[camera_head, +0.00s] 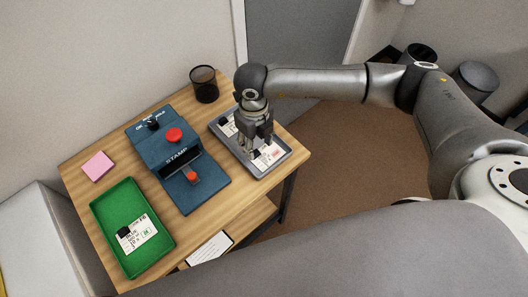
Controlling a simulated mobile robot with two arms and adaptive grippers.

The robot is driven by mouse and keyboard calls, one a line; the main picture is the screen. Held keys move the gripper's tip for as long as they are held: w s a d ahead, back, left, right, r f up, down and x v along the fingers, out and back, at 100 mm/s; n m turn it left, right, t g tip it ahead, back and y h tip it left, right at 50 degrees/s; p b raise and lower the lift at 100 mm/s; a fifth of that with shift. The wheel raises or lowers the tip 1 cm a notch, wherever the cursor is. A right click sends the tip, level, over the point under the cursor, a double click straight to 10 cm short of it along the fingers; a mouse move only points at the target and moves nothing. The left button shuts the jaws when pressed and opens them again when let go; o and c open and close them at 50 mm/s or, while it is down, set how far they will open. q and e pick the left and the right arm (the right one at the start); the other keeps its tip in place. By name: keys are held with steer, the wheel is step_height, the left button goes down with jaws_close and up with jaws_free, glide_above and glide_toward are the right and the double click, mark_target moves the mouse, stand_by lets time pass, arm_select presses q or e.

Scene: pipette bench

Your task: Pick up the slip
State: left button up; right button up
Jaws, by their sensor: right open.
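White printed slips lie in the grey tray (282,163) at the right side of the table. One slip (271,154) with a red mark shows at the tray's near end, partly covered by my gripper. White paper (227,125) with a black patch shows at the far end; I cannot tell whether it is a separate slip. My right gripper (257,148) points down over the tray, open, its fingers at the slip with the red mark. I cannot tell whether they touch it. My left gripper is not in view.
A blue stamp machine (150,147) with a red knob (174,135) stands left of the tray. A green tray (103,207) holds another slip (137,234). A pink pad (98,166), a dark cup (204,84) and a card (209,248) below the front edge also show.

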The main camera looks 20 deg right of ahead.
mark_target(257, 153)
steer(key=shift+s+f+p, duration=0.2)
steer(key=shift+f+p, duration=0.5)
steer(key=shift+f, duration=1.65)
steer(key=c, duration=0.9)
